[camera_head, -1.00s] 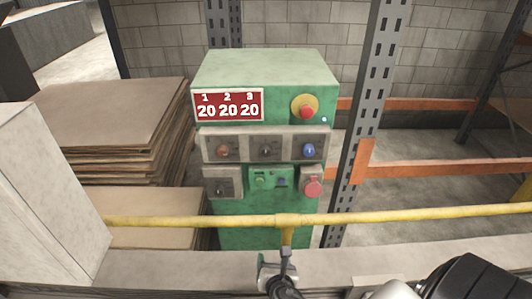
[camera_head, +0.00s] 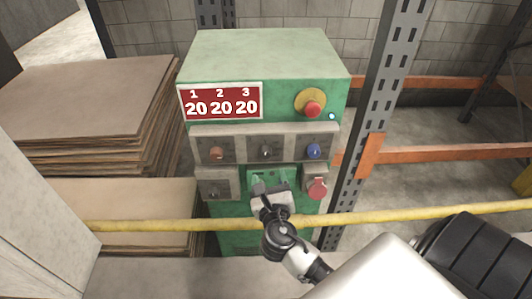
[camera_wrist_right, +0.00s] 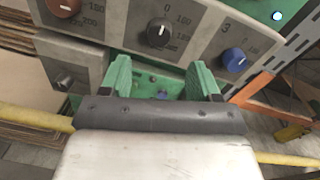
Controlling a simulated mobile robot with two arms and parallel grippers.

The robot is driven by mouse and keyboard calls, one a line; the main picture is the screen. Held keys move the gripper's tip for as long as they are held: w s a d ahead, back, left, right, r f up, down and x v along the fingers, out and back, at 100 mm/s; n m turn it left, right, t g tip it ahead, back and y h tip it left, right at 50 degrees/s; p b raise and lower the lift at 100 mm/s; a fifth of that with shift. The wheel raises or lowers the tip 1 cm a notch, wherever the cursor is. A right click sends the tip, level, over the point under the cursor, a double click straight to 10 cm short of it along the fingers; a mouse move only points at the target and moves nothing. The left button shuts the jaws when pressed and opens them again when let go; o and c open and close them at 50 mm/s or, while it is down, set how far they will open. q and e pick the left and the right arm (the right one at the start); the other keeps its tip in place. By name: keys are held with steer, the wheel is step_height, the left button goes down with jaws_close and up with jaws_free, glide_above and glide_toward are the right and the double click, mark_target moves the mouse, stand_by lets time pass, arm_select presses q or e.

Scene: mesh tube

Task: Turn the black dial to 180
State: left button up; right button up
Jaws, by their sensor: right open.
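The black dial (camera_head: 265,151) is the middle knob on the grey upper panel of the green control box, between a brown-orange dial and a blue dial. The display above reads 20 under 1, 2 and 3. In the right wrist view the black dial (camera_wrist_right: 159,32) shows whole, with scale numbers around it. My right gripper (camera_head: 270,186) is just below the upper panel, in front of the lower row. Its green-padded fingers (camera_wrist_right: 163,78) are spread apart with nothing between them, beneath the dial and apart from it. My left gripper is not in view.
A brown-orange dial (camera_head: 216,153) and a blue dial (camera_head: 313,151) flank the black one. A red emergency button (camera_head: 312,109) and a red socket (camera_head: 317,188) are on the right. A yellow rail (camera_head: 390,214) crosses in front of the box. Board stacks (camera_head: 80,110) stand left.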

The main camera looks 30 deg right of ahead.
mark_target(266, 157)
steer(key=p+x, duration=0.1)
steer(key=x, duration=0.4)
steer(key=shift+w+d+r, duration=0.1)
steer(key=shift+w+d, duration=0.05)
steer(key=x, duration=0.2)
steer(key=shift+w+d, duration=0.1)
steer(key=shift+w, duration=0.15)
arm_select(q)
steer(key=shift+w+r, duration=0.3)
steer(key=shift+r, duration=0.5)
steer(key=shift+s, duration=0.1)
arm_select(e)
steer(key=shift+d, duration=0.1)
steer(key=shift+c, duration=0.2)
steer(key=c, duration=0.9)
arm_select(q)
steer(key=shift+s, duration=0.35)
